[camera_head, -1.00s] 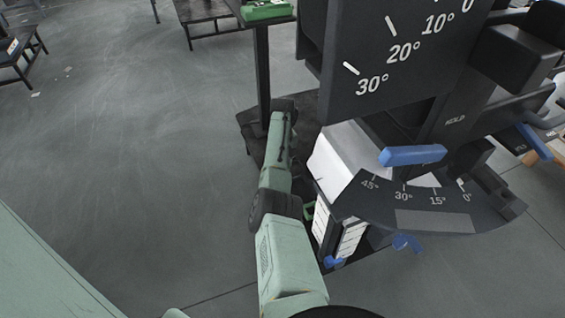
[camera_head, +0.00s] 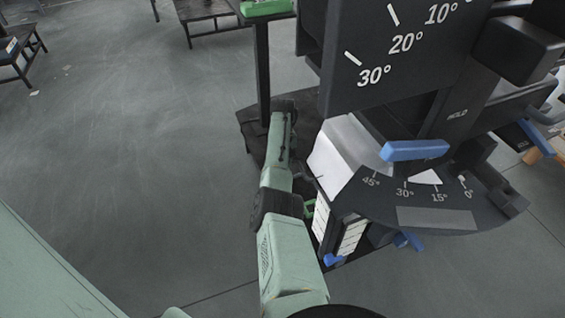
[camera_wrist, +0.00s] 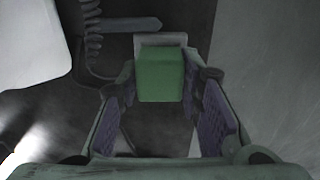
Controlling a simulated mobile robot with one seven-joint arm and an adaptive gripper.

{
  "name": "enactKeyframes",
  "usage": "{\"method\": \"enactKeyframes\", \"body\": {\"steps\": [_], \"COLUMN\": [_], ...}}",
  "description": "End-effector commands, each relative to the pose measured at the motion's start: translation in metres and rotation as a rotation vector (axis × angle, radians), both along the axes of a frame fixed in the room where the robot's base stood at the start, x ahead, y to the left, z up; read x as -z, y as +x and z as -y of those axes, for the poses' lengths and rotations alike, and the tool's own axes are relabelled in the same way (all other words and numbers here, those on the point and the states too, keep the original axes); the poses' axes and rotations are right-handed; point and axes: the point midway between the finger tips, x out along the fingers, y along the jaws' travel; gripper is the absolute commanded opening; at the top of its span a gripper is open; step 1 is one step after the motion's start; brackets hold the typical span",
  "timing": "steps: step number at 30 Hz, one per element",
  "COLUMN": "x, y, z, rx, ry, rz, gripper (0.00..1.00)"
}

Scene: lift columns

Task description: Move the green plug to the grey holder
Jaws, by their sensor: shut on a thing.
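In the wrist view the green plug (camera_wrist: 160,76) is a block between the two purple-padded fingers of my gripper (camera_wrist: 165,92), which is shut on it. A light grey piece (camera_wrist: 160,40) shows just beyond the plug's top edge. It looks like the grey holder, but I cannot tell whether plug and grey piece touch. In the head view my gripper is hidden behind my arm and the machine. A small green part (camera_head: 310,208) shows beside the machine there; I cannot tell what it is.
A large dark machine with angle scales (camera_head: 400,70) and a blue lever (camera_head: 414,150) stands close to the right of my arm. White panels (camera_head: 340,155) are beside the arm. A coiled cable (camera_wrist: 92,25) is in the wrist view. Open floor (camera_head: 130,150) lies left.

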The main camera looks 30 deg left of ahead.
Motion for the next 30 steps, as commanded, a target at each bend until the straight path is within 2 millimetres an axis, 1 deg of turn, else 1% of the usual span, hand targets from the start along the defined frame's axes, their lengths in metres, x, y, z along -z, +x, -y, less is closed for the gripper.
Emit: {"method": "enactKeyframes", "body": {"steps": [6,12,13,23,29,30], "x": [0.0046,0.0033,0.0032,0.0035,0.0037,0.0039], "y": [-0.0004,-0.0002,-0.0001,-0.0004,-0.0004,-0.0006], "z": [0.0002,-0.0001,-0.0001,0.0,0.0001,0.0001], "rx": [0.0,0.0,0.0,0.0,0.0,0.0], "ry": [0.0,0.0,0.0,0.0,0.0,0.0], "rz": [-0.001,0.0,0.0,-0.001,-0.001,-0.001], "gripper": [0.08,0.08,0.34,0.56,0.56,0.57]}}
